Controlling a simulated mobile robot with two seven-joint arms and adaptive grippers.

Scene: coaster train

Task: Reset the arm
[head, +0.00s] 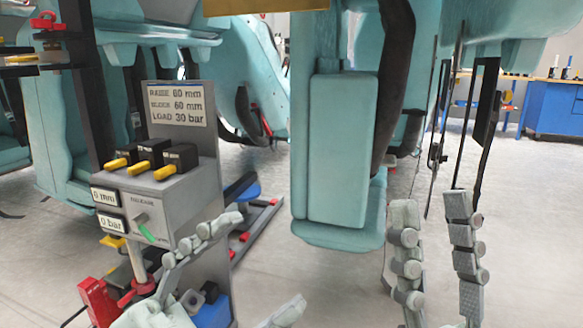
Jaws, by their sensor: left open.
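My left gripper (267,260) is open at the bottom centre-left, in front of the grey control stand (190,205). Its fingers are spread, and I see nothing between them. My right gripper (430,202) is at the bottom right with its two fingers upright and apart, empty. The control stand carries a sign reading RAISE 60 mm, BLOCK 60 mm, LOAD 30 bar. Its displays read 0 mm and 0 bar. A small lever with a green tip (147,232) sits on its front by the word RELEASE. Which thing the task calls the arm, I cannot tell.
Several yellow-handled black levers (148,153) top the stand. A red jack-like part (100,300) and a blue item (212,310) are at its foot. A large teal train body (340,150) hangs ahead. A blue workbench (553,108) stands far right. Open floor lies between.

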